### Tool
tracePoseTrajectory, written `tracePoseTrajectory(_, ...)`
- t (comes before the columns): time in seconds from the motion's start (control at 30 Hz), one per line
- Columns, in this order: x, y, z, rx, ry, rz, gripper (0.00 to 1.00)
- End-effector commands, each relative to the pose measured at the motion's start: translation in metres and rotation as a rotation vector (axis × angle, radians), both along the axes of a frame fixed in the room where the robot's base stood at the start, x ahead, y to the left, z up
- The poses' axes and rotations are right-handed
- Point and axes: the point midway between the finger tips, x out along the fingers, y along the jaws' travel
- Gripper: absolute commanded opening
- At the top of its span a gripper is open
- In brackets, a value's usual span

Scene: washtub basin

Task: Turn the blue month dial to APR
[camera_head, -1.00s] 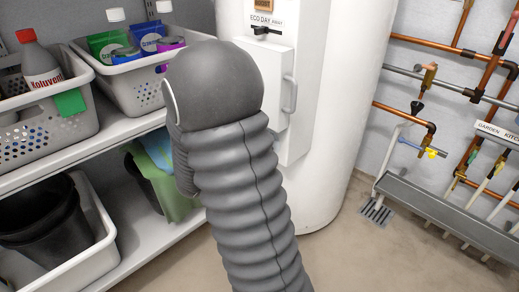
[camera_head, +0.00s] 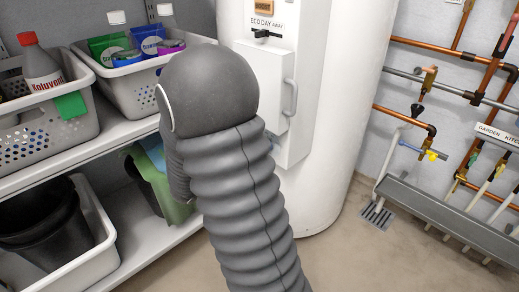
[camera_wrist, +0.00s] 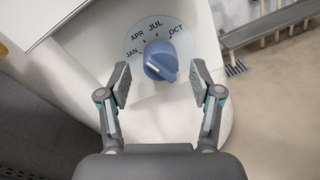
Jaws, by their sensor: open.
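JAN, APR, JUL and OCT are printed in an arc along the plate's left and upper side. I cannot tell surely which mark the knob points at. My gripper (camera_wrist: 160,75) is open, with one finger left and one right of the knob. A gap shows between each finger and the knob. In the head view my own arm hides the gripper and the dial.
A white tank (camera_head: 325,140) carries a white box (camera_head: 262,85) with a grey handle (camera_head: 290,98) and a black ECO DAY lever (camera_head: 266,33). Shelves with baskets (camera_head: 45,120) stand at left. Copper pipes (camera_head: 405,120) and a grey trough (camera_head: 450,215) are at right.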

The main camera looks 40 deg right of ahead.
Motion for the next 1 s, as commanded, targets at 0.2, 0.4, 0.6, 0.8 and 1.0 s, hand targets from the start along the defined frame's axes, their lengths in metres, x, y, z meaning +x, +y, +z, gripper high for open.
tracePoseTrajectory(0.2,-0.001,0.040,0.002,-0.001,0.000,0.005,0.65)
tracePoseTrajectory(0.4,-0.002,0.073,0.003,0.000,0.000,0.004,0.65)
tracePoseTrajectory(0.6,-0.003,0.095,0.004,-0.001,-0.001,0.002,0.65)
tracePoseTrajectory(0.8,-0.004,0.103,0.004,-0.001,-0.001,0.000,0.65)
tracePoseTrajectory(1.0,-0.004,0.103,0.004,0.000,-0.001,-0.001,0.65)
